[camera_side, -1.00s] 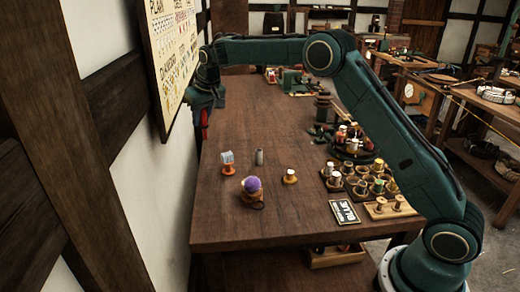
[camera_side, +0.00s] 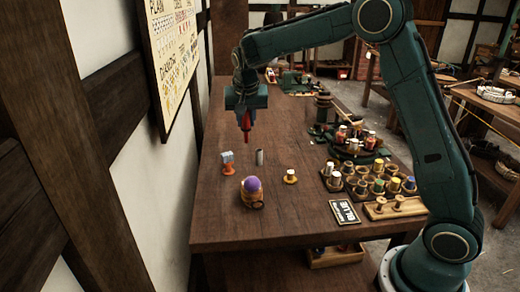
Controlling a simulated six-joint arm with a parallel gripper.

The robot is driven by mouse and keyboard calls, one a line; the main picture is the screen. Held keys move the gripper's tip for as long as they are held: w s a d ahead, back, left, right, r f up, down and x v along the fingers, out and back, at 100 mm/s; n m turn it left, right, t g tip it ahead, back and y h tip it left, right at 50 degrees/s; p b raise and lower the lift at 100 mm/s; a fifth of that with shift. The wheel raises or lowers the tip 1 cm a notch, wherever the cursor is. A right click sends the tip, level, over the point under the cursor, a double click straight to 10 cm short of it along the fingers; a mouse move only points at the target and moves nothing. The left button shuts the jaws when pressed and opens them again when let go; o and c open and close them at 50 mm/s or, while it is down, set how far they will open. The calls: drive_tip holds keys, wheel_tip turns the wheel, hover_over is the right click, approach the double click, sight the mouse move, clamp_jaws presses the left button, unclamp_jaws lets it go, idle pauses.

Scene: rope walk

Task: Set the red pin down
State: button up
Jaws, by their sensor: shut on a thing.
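My gripper (camera_side: 246,108) points down above the left part of the table, in front of the wall chart. It is shut on the red pin (camera_side: 246,123), which hangs upright below the jaws with its narrow tip downward. The pin appears to be above the tabletop, behind the grey cylinder; its exact height is hard to tell. The jaw tips are small and partly hidden by the gripper body.
On the table (camera_side: 285,220) stand a grey cylinder (camera_side: 260,158), an orange-based spool (camera_side: 228,163), a purple ball on a holder (camera_side: 252,188) and a yellow-based peg (camera_side: 290,176). Cups with pegs (camera_side: 372,184) and a dark sign (camera_side: 344,211) are on the right.

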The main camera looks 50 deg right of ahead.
drive_tip(key=s+d+m+g, duration=0.1)
drive_tip(key=s+d+m, duration=0.2)
drive_tip(key=s, duration=0.7)
drive_tip(key=s+d+m+g+h, duration=0.1)
drive_tip(key=s+d+m+g, duration=0.1)
drive_tip(key=s+m, duration=0.4)
drive_tip(key=s+d, duration=0.1)
drive_tip(key=s, duration=0.2)
drive_tip(key=shift+s+f, duration=0.15)
drive_tip(key=shift+s, duration=0.2)
drive_tip(key=shift+f, duration=0.1)
wheel_tip(320, 180, down, 16)
drive_tip(key=shift+f, duration=1.9)
drive_tip(key=shift+f, duration=0.15)
drive_tip(key=o, duration=0.9)
drive_tip(key=shift+o, duration=0.2)
